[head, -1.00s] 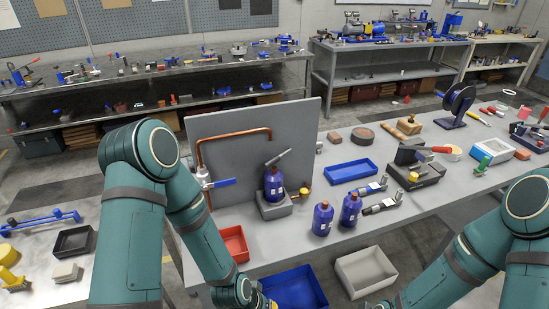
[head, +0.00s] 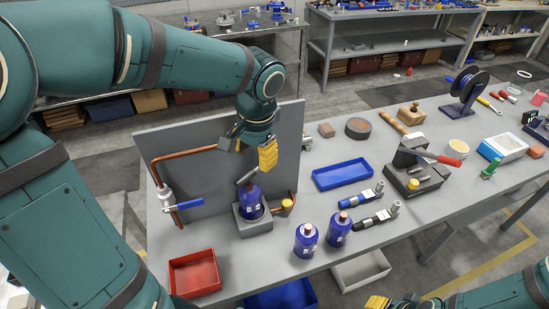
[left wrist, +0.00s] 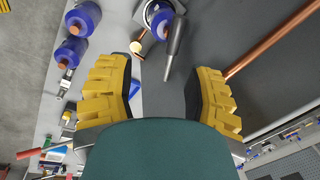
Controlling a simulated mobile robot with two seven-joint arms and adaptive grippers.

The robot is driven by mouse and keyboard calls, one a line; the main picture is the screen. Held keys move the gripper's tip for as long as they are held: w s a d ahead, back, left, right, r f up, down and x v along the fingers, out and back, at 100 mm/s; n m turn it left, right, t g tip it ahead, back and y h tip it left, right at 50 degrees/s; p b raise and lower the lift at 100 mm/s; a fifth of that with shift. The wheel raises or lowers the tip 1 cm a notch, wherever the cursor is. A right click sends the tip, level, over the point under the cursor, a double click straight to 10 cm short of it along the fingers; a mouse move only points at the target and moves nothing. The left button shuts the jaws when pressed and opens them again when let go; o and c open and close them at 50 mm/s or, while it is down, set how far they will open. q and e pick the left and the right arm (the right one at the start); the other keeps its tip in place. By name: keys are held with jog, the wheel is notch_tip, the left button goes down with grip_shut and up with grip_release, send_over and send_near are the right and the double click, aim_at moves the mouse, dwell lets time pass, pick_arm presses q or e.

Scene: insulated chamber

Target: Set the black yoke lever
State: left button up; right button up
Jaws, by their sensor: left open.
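No part is clearly marked as the black yoke lever. One candidate is a black fixture (head: 408,158) with a red-tipped handle (head: 446,160) on the right of the bench. Another is a black-handled tool (head: 372,221) with a grey end, lying flat. My left gripper (head: 248,152) is open and empty above a blue bottle (head: 252,203) in a grey block. A tilted grey rod (head: 246,176) tops that bottle. In the left wrist view the rod (left wrist: 175,48) lies between and beyond the open fingers, apart from them. My right gripper (head: 385,303) shows only partly at the bottom edge.
A grey panel (head: 200,190) with a copper pipe (head: 185,153) and blue valve handle (head: 182,205) stands behind the bottle. Two loose bottles (head: 306,240), a blue-handled tool (head: 362,198), a blue tray (head: 343,174) and a red bin (head: 195,274) are near.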

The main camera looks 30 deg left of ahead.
aim_at(244, 178)
pick_arm(q)
jog(key=shift+y, duration=0.3)
jog(key=a+f, duration=0.1)
jog(key=f, duration=0.2)
jog(key=a+f+b, duration=0.1)
jog(key=f, duration=0.3)
jog(key=a+f+b, duration=0.1)
jog(key=a+f, duration=0.1)
jog(key=f, duration=0.1)
jog(key=shift+w+f, duration=0.15)
jog(key=shift+f, duration=0.15)
pick_arm(e)
notch_tip(244, 178, down, 2)
jog(key=shift+d+f, duration=0.1)
pick_arm(q)
grip_shut()
